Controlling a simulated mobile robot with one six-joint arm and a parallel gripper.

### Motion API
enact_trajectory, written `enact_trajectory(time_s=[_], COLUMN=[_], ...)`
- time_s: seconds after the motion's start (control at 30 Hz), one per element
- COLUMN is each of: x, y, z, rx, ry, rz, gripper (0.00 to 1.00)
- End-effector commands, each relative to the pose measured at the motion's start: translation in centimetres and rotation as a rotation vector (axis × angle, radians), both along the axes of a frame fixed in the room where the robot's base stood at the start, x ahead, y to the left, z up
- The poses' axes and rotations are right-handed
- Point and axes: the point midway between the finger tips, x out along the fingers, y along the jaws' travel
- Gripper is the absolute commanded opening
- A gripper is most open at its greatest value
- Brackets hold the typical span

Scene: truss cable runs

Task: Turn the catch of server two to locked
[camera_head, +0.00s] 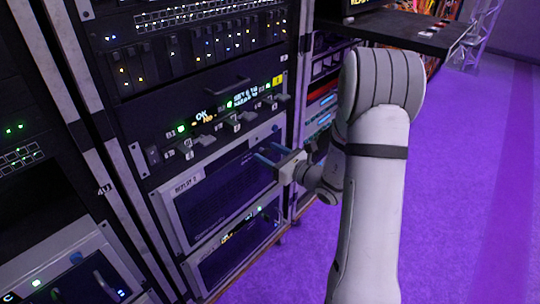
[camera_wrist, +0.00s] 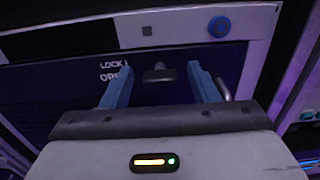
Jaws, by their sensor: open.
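A server labelled REPLAY 2 (camera_head: 187,184) sits low in the rack, with a dark front panel and a pale frame. In the wrist view its dark panel carries a small dark catch (camera_wrist: 159,74) with a short crossbar that lies roughly level in the picture. White lettering reading LOCK and OPEN (camera_wrist: 114,70) is left of the catch, partly covered by a finger. My gripper (camera_head: 270,157) is in front of the panel's upper right. In the wrist view its two blue fingers are open, one on each side of the catch, with gaps showing. I cannot tell the catch's setting.
A blue round knob (camera_wrist: 219,26) is on the pale frame above the catch. A row of levers and switches (camera_head: 225,125) juts out above the server. Another unit (camera_head: 235,245) is below. A dark shelf (camera_head: 405,30) stands behind my arm; the purple floor at right is clear.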

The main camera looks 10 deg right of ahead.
Motion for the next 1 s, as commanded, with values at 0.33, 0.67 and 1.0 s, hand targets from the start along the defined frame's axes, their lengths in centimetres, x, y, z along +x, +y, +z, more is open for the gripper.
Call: enact_trajectory(time_s=[0.33, 0.67, 1.0], x=[-0.03, -0.03, -0.01], y=[0.02, 0.04, 0.05], z=[0.00, 0.00, 0.15], rx=[0.000, -0.001, 0.033], ry=[0.000, 0.001, 0.026], rz=[0.001, 0.001, 0.001], gripper=[0.39, 0.12, 0.10])
